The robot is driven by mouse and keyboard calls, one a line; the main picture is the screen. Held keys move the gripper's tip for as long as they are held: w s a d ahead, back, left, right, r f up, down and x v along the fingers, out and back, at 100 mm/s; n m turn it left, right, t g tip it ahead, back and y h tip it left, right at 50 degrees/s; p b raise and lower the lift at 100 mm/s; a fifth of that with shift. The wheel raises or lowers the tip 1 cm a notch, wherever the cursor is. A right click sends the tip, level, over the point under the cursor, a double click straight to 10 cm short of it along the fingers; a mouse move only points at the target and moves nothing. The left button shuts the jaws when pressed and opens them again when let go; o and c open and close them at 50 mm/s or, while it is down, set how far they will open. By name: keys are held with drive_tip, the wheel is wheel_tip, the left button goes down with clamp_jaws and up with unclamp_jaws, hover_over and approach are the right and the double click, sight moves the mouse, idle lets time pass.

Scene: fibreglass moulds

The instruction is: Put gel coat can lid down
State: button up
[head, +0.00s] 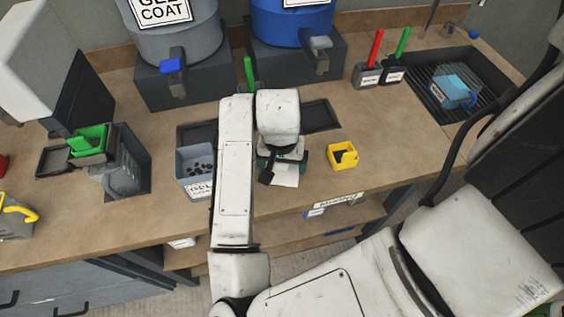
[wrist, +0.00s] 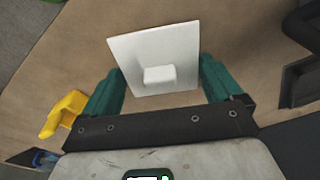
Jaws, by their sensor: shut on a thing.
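My gripper (head: 288,163) is over the worktop, just right of the middle of the head view, and points down. In the wrist view its teal fingers (wrist: 160,84) are on either side of a white square lid (wrist: 145,42) with a small block-shaped knob, and they are shut on it. Part of the lid shows below the gripper in the head view (head: 286,181). I cannot tell whether the lid touches the worktop. A blue-grey open can (head: 196,158) labelled GEL COAT, with dark bits inside, stands left of my forearm, which partly covers it.
The wooden worktop (head: 385,150) is clear right of the gripper, apart from a small yellow box (head: 343,155). Dark recessed trays (head: 320,117) lie behind. Grey (head: 178,30) and blue (head: 290,22) drums stand at the back. A sink (head: 470,85) is at right.

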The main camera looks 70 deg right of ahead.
sight(281, 174)
drive_tip(key=shift+f, duration=0.3)
drive_tip(key=o, duration=0.7)
drive_tip(key=r, duration=0.4)
drive_tip(key=a+r, duration=0.1)
drive_tip(key=r, duration=0.7)
drive_tip(key=shift+s+a+r+p, duration=0.1)
drive_tip(key=shift+s+a+p, duration=0.1)
drive_tip(key=shift+p, duration=0.1)
